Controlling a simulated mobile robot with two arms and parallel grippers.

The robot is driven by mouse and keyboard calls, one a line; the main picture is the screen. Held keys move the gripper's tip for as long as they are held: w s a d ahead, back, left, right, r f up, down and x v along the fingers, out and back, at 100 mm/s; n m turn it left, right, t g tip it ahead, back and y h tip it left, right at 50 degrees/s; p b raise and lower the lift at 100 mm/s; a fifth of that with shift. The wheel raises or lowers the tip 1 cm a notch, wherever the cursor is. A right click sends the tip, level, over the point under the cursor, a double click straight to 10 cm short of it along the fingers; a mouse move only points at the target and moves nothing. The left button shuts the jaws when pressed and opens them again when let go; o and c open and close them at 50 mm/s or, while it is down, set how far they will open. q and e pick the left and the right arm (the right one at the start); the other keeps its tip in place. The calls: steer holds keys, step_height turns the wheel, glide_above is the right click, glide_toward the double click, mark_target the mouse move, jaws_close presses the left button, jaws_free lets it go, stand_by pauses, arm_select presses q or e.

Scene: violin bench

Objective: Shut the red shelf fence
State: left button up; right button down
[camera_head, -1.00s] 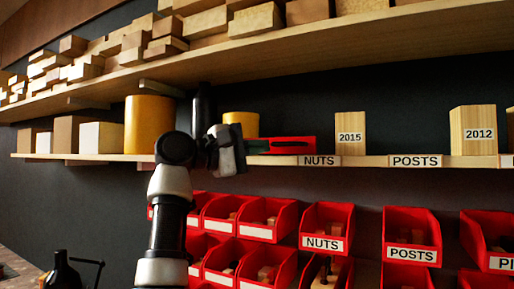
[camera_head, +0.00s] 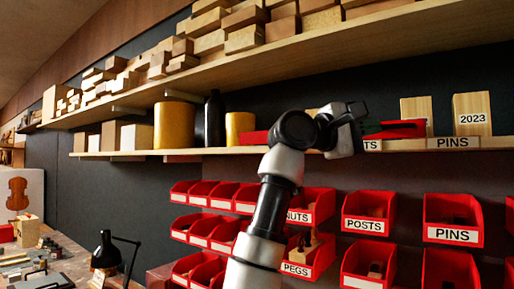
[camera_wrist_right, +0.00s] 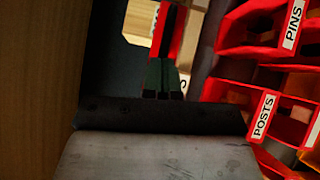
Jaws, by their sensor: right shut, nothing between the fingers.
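A red strip, which I take as the shelf fence (camera_head: 254,138), lies low on the middle shelf. It shows left of my right arm, beside the smaller yellow cylinder; my arm hides its right end. My right gripper (camera_head: 396,129) is well to the right of that strip, in front of the shelf near the POSTS and PINS labels. Its dark green and red fingers are shut and empty, pointing right. They also show in the wrist view (camera_wrist_right: 168,45), with pale wood beyond; contact with the shelf cannot be told. My left gripper is out of view.
The middle shelf (camera_head: 405,144) carries wood blocks, including one marked 2023 (camera_head: 472,113), and a dark bottle (camera_head: 214,120). A wood-laden upper shelf (camera_head: 290,60) hangs above. Red bins (camera_head: 452,220) fill the wall below. A lamp (camera_head: 105,250) stands lower left.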

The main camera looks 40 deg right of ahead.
mark_target(425, 127)
steer(key=s, duration=0.2)
steer(key=s+d+b, duration=0.2)
steer(key=s, duration=0.1)
steer(key=shift+s+d+f, duration=0.1)
steer(key=shift+s+f, duration=0.2)
steer(key=shift+f, duration=0.1)
steer(key=s, duration=0.1)
steer(key=s+d+b, duration=0.1)
steer(key=s, duration=0.1)
steer(key=shift+s+d+r, duration=0.1)
steer(key=shift+s+r, duration=0.1)
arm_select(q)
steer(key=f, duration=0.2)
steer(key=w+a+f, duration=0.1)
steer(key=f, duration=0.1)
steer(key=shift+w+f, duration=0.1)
arm_select(e)
steer(key=shift+s+d, duration=0.1)
steer(key=shift+s, duration=0.1)
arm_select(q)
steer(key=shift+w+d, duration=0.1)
